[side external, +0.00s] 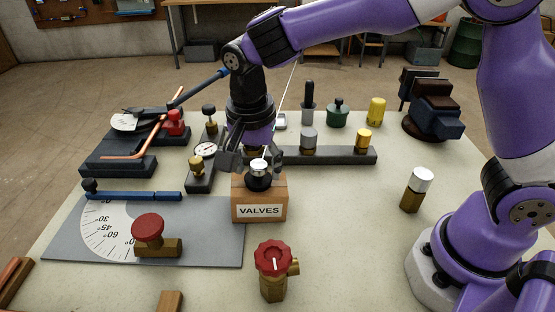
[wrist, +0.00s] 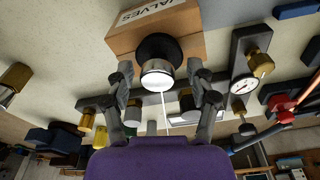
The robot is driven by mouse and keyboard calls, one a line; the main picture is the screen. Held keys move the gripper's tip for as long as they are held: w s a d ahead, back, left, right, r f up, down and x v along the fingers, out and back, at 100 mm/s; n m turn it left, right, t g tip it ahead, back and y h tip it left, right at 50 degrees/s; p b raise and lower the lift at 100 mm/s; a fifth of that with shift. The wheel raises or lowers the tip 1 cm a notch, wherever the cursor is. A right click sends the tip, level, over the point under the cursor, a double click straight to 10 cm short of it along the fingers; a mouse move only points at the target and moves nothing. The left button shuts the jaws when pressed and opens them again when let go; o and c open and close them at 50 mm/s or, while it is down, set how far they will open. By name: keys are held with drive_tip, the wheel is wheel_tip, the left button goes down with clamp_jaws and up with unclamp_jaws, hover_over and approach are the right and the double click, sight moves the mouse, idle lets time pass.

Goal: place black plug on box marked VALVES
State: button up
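The box marked VALVES (side external: 260,208) is a brown block with a white label, standing near the middle of the table. A plug with a black round base and a silver top (side external: 259,181) appears to sit upright on its top face. In the wrist view the black plug (wrist: 156,48) lies against the box (wrist: 190,20), silver end toward the camera. My gripper (side external: 253,159) is just above the box, its fingers spread either side of the plug. In the wrist view my gripper (wrist: 158,74) shows gaps between both fingers and the plug, so it is open.
A dark rail (side external: 345,155) with several fittings runs behind the box. A gauge (side external: 206,150) stands left of it. A protractor board (side external: 190,215) lies front left, and a red-handled valve (side external: 272,265) stands in front.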

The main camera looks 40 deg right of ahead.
sight(257, 167)
drive_tip(key=r, duration=0.7)
drive_tip(key=shift+s+a+r, duration=0.2)
drive_tip(key=shift+s+r, duration=0.05)
drive_tip(key=shift+r, duration=0.05)
drive_tip(key=s+d+n+t+y, duration=0.1)
drive_tip(key=s+d+n+t, duration=0.3)
drive_tip(key=s+d+n, duration=0.7)
drive_tip(key=shift+s+d+r+n+t, duration=0.3)
drive_tip(key=shift+s+d+t, duration=0.1)
drive_tip(key=shift+s+d, duration=0.15)
